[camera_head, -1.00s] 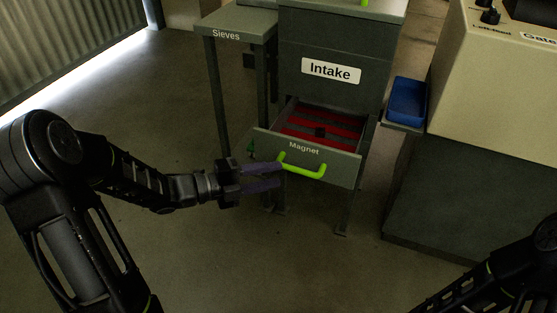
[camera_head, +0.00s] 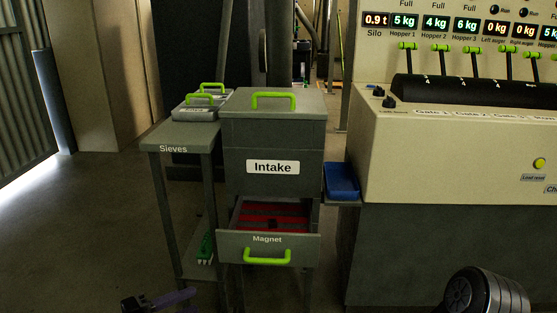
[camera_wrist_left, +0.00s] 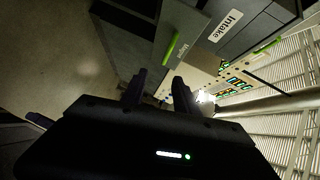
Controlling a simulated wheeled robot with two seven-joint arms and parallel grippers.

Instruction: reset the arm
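The grey Magnet drawer (camera_head: 240,248) under the Intake box (camera_head: 272,145) is pulled out, with red bars and a small dark piece inside. Its green handle (camera_head: 267,257) is free of my grippers. My left gripper (camera_head: 185,303) shows only partly at the bottom edge of the head view, left of and below the drawer. In the left wrist view its two dark fingers (camera_wrist_left: 157,88) stand apart with nothing between them, and the Magnet drawer front with its green handle (camera_wrist_left: 174,50) shows beyond them. My right gripper is out of view; only a dark rounded link of my right arm shows at lower right.
A Sieves table (camera_head: 160,136) with green-handled boxes stands left of the intake. A blue tray (camera_head: 341,181) sits on a ledge at the right, beside the beige control console (camera_head: 440,150). The floor at the left (camera_head: 80,230) is clear.

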